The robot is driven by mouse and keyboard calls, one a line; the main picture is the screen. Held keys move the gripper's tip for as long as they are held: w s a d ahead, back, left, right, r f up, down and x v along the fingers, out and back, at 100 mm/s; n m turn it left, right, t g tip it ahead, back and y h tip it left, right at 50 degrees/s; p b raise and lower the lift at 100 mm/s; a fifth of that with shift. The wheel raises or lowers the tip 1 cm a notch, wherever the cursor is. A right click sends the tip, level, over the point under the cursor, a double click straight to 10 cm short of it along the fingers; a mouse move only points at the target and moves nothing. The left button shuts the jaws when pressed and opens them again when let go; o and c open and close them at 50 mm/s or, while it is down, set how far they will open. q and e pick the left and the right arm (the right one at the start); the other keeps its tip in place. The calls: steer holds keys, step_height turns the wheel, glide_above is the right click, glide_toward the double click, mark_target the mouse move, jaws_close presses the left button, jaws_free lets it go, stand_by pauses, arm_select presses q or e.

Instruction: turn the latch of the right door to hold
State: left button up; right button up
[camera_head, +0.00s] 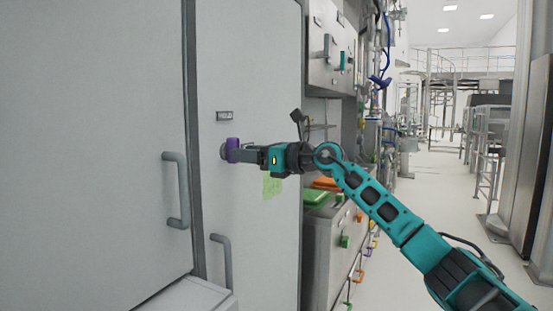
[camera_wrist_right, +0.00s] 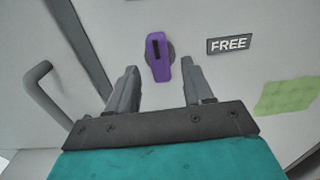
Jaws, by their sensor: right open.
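The latch (camera_head: 232,149) is a purple knob with a black mark on a round grey base, on the right door (camera_head: 250,60). In the right wrist view the purple latch (camera_wrist_right: 158,57) stands close to upright, beside a label (camera_wrist_right: 229,43) reading FREE. My right gripper (camera_head: 240,152) is level with the latch and right at it in the head view. In the wrist view my right gripper (camera_wrist_right: 158,75) is open, its two fingers on either side of the latch's lower end. I cannot tell whether they touch it. My left gripper is not in view.
A grey handle (camera_head: 183,190) is on the left door (camera_head: 90,120), and another handle (camera_head: 222,260) is on the right door. A yellow-green note (camera_head: 272,186) is below my right gripper. Steel cabinets (camera_head: 330,235) stand to the right, with open floor (camera_head: 400,220) beyond.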

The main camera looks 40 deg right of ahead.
arm_select(q)
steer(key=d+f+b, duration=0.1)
steer(key=b, duration=0.1)
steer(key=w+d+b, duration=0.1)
steer(key=b, duration=0.1)
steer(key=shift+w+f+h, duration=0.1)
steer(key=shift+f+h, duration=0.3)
arm_select(e)
steer(key=v, duration=1)
steer(key=shift+s+d, duration=0.1)
